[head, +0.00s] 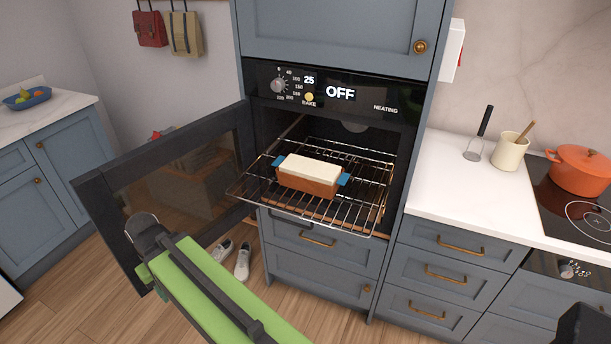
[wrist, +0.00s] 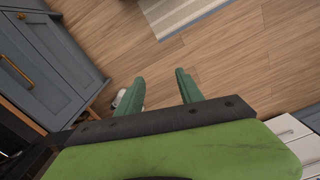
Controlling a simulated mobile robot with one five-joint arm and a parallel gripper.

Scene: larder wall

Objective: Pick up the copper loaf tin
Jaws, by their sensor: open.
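The copper loaf tin (head: 306,184) sits on the pulled-out wire rack (head: 352,207) of the open oven in the head view. It has blue handles at both ends and a pale filling level with its top. In the head view my green arm reaches up from the bottom, in front of the open oven door and to the left of and nearer than the tin. The tin is not in the wrist view.
The glass oven door (head: 170,185) stands open to the left. A white counter (head: 470,190) with a cream utensil pot (head: 509,152) and an orange pot (head: 579,170) is at right. The oven display reads OFF.

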